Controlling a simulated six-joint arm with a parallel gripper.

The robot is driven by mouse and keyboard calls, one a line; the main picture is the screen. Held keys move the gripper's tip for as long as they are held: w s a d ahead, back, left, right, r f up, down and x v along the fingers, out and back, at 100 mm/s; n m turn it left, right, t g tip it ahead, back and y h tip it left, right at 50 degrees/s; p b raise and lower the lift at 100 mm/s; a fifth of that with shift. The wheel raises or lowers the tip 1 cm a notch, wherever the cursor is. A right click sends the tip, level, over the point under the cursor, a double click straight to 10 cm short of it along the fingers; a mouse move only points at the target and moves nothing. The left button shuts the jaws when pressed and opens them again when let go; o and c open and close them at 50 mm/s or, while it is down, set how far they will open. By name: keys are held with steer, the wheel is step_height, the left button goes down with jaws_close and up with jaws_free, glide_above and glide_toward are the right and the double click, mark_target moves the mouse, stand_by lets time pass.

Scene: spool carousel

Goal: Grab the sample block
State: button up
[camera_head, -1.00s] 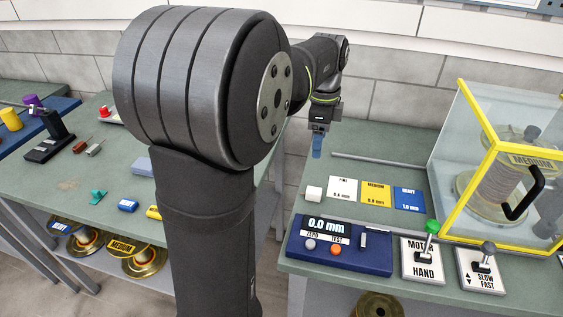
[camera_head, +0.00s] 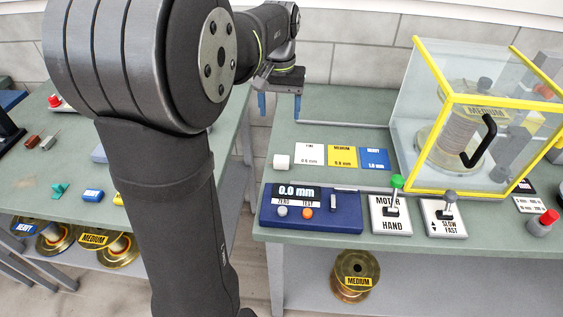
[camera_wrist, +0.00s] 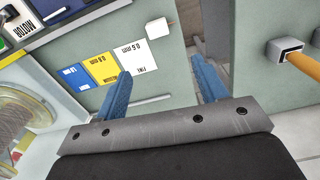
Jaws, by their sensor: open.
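A small white block (camera_head: 282,161), the only one that looks like the sample block, sits on the right-hand green bench, left of the thickness cards. In the wrist view the white block (camera_wrist: 159,28) lies beyond the fingertips, near the bench edge. My gripper (camera_head: 280,112) is above the back left of this bench, with its two blue fingers apart and nothing between them. In the wrist view my gripper (camera_wrist: 162,72) is also open and empty, apart from the block.
White, yellow and blue cards (camera_head: 342,156) lie right of the block. A blue gauge box (camera_head: 340,222) and lever panels (camera_head: 391,222) stand in front. A yellow-framed clear guard (camera_head: 432,108) encloses a spool at the right. A gap separates the benches.

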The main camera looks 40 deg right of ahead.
glide_above(282, 158)
steer(key=shift+n, duration=0.4)
steer(key=f, duration=1.2)
steer(key=shift+w+a, duration=0.15)
steer(key=shift+w, duration=0.15)
steer(key=shift+s+f, duration=0.15)
steer(key=shift+f, duration=1.25)
steer(key=shift+s+f, duration=0.1)
steer(key=shift+f, duration=1.25)
steer(key=shift+c, duration=0.4)
steer(key=c, duration=1)
